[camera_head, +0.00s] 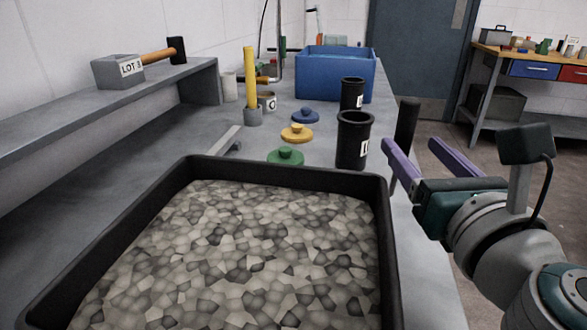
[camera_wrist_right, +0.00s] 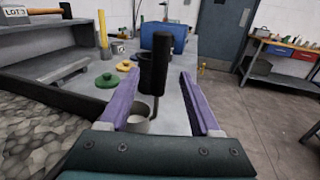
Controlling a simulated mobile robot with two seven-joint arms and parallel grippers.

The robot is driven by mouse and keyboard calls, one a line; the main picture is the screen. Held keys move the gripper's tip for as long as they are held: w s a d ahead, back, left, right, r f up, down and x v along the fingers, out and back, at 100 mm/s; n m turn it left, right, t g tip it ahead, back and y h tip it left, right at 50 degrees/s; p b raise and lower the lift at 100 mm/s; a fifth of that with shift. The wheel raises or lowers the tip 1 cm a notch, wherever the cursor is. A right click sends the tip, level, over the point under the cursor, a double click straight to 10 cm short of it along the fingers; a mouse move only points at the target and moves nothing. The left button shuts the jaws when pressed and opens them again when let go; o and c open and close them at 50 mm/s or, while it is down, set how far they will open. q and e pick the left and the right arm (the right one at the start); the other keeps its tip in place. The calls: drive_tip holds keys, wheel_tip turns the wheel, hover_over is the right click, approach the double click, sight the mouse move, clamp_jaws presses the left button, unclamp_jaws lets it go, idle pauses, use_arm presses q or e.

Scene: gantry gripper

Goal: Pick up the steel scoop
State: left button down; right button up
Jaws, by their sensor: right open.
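The steel scoop shows in the head view as an upright black handle (camera_head: 407,122) at the table's right edge; its lower part is hidden by my right gripper (camera_head: 409,143). In the right wrist view the black handle (camera_wrist_right: 161,62) stands between the finger lines, and a grey steel bowl (camera_wrist_right: 136,119) shows low by the left finger. My right gripper (camera_wrist_right: 160,75) is open, its two purple fingers spread on either side of the handle. I cannot tell whether either finger touches it. My left gripper is not in view.
A black-rimmed tray of grey stones (camera_head: 386,235) fills the near table. Two black canisters (camera_head: 352,150) stand left of the handle. Green (camera_head: 286,156), yellow (camera_head: 297,133) and blue (camera_head: 305,116) lids lie further left. A blue bin (camera_head: 335,80) stands behind. Floor is open at right.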

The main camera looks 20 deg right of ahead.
drive_tip(key=shift+w+f, duration=0.15)
drive_tip(key=shift+f, duration=0.6)
drive_tip(key=shift+w+d+r, duration=0.2)
drive_tip(key=shift+w+r, duration=0.05)
drive_tip(key=shift+w, duration=0.5)
drive_tip(key=x, duration=0.6)
clamp_jaws()
